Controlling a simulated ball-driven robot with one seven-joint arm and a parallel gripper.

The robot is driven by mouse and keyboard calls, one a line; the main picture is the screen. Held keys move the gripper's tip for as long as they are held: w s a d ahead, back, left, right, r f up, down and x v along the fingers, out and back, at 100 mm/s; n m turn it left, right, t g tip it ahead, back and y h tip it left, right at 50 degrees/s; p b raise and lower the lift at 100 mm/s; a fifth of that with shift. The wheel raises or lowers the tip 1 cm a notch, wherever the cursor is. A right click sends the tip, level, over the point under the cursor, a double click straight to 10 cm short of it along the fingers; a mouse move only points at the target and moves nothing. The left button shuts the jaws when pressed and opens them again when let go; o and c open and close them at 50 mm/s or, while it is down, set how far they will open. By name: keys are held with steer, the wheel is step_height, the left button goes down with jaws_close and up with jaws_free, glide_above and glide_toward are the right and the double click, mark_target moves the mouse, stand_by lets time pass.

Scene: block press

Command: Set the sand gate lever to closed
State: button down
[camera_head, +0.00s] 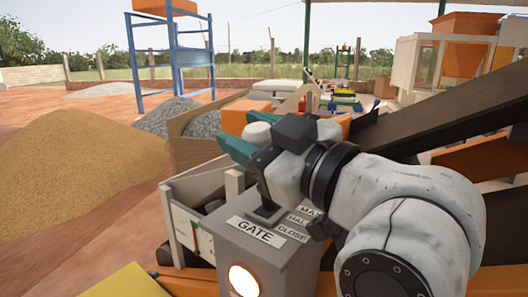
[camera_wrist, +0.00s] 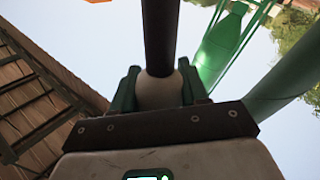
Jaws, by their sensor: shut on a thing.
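The grey gate box (camera_head: 265,245) stands at the lower middle of the head view, with a GATE plate and a row of labels reading MAX, HALF and CLOSE from far to near. My gripper (camera_head: 256,135) is above its far side. Its green fingers are shut around the lever's white ball knob (camera_head: 258,136), also seen in the wrist view (camera_wrist: 158,92). The lever's black rod (camera_wrist: 160,35) runs up from the knob in the wrist view. My wrist hides much of the rod in the head view. The knob leans away toward the MAX end; the exact setting cannot be told.
A round lamp (camera_head: 243,281) glows on the box front. A sand heap (camera_head: 70,160) lies left, and a gravel bin (camera_head: 195,140) stands behind the box. A dark conveyor (camera_head: 430,115) slopes at the right. A yellow surface (camera_head: 125,284) is at the lower left.

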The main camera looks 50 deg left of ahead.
steer(key=shift+s+d+f+n+b, duration=0.1)
steer(key=shift+s+f+n+b, duration=0.1)
steer(key=shift+s+n+b, duration=0.4)
steer(key=shift+s+d+f+n+b, duration=0.1)
steer(key=shift+s+f+n+b, duration=0.1)
steer(key=shift+s+n+b, duration=0.35)
steer(key=shift+s, duration=0.1)
steer(key=c, duration=0.6)
jaws_free()
steer(key=shift+d, duration=0.1)
steer(key=d, duration=0.3)
steer(key=d+f, duration=0.1)
steer(key=d, duration=0.3)
steer(key=d+b, duration=0.1)
steer(key=d, duration=0.2)
steer(key=shift+d+f, duration=0.25)
steer(key=shift+d, duration=0.05)
